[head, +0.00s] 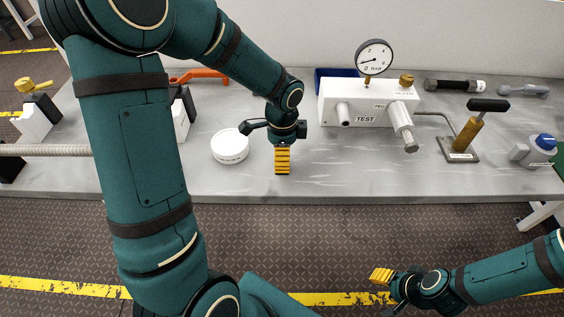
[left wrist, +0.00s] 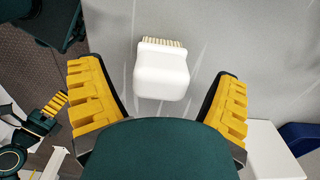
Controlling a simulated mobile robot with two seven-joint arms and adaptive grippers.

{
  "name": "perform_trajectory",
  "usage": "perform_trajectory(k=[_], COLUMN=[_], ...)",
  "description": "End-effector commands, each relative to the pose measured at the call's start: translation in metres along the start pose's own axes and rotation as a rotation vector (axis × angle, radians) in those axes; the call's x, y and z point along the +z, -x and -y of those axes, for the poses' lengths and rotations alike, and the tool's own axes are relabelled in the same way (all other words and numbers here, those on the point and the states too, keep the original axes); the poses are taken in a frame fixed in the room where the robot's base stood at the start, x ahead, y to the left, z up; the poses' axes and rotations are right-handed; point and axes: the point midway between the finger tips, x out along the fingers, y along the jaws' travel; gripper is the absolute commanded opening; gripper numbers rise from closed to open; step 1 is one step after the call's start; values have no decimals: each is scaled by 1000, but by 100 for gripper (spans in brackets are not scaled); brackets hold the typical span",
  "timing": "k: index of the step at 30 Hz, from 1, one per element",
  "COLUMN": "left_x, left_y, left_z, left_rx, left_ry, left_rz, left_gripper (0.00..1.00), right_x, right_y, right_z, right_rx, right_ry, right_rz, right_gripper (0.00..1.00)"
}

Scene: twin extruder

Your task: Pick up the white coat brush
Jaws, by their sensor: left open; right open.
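The white coat brush (left wrist: 162,70) lies on the grey bench in the left wrist view, a smooth white block with pale bristles along its upper edge. It sits between the spread yellow fingers of my left gripper (left wrist: 159,78), with a gap on each side, and nothing is held. In the head view my left gripper (head: 282,160) hangs over the bench; I cannot make out the brush there, seemingly hidden by the gripper. My right gripper (head: 381,276) is open and empty, out over the floor in front of the bench. It also shows in the left wrist view (left wrist: 55,103).
A round white tin (head: 230,147) stands just left of my left gripper. A white test block (head: 366,103) with a gauge (head: 374,57) stands to its right, a blue bin (head: 336,76) behind. A brass hand tool (head: 466,133) stands farther right. The bench's front strip is clear.

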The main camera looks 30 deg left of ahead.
Motion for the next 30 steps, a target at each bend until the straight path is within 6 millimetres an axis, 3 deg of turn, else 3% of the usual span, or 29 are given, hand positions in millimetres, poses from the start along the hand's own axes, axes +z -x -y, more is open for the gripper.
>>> perform_trajectory(k=[3, 10, 16, 17, 26, 30], left_x=[1, 1, 1, 1, 1, 0], left_y=[-15, -16, -15, -15, -14, -1], left_z=[0, 0, 0, 0, 1, 1], left_rx=[0, -1, -1, -1, -1, -4], left_ry=[1, 2, 2, 2, 2, 2], left_rz=[1, 0, 0, 0, 0, -2], left_gripper=[89, 89, 21, 17, 17, 17], right_x=[0, -1, -1, -1, -1, 0], right_y=[-6, -5, -5, -5, -4, 0], right_z=[-2, -2, -2, -2, -2, 0], right_rx=[0, 0, 0, 0, 0, 0], right_ry=[0, 0, 0, 0, 0, 0], right_rz=[-2, -3, -3, -3, -3, -1], right_gripper=[47, 47, 47, 47, 47, 47])
